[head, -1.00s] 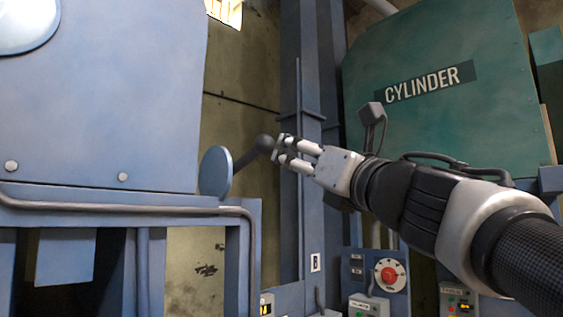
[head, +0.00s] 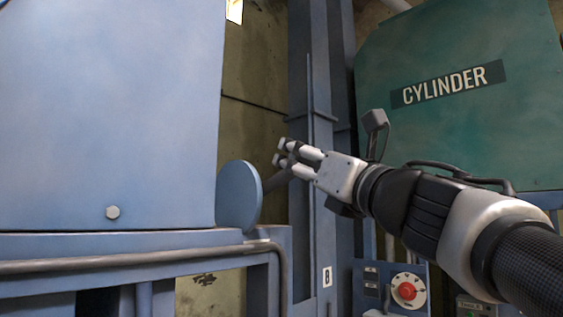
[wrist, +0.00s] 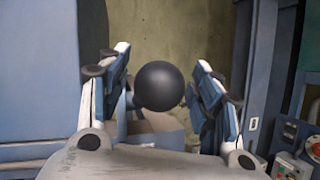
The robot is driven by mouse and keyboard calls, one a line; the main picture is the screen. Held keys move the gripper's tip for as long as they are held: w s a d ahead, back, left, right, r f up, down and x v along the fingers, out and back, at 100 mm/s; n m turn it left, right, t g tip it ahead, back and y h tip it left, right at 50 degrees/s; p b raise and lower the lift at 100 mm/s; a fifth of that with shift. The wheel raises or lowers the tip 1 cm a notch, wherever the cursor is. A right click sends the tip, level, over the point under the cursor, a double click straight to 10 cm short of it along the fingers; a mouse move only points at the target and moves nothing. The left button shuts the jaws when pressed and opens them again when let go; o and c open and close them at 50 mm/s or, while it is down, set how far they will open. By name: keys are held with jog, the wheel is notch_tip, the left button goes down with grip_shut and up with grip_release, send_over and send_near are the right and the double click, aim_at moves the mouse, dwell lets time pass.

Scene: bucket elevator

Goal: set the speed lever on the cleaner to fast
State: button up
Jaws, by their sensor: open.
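In the head view the fingers hide most of the knob. No fast or slow marking can be read in these views.
A large blue housing (head: 110,110) stands at left above a blue frame with a pipe (head: 150,262). A blue column (head: 318,90) rises behind my gripper. A green "CYLINDER" cabinet (head: 460,130) and a panel with a red dial (head: 407,290) are at right.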

jog(key=shift+s+d+r, duration=0.2)
jog(key=shift+s+d, duration=0.15)
jog(key=shift+s, duration=0.15)
jog(key=shift+c, duration=0.5)
jog(key=shift+w+a+f, duration=0.1)
jog(key=shift+w+a, duration=0.1)
jog(key=shift+w, duration=0.1)
jog(key=c, duration=0.4)
grip_shut()
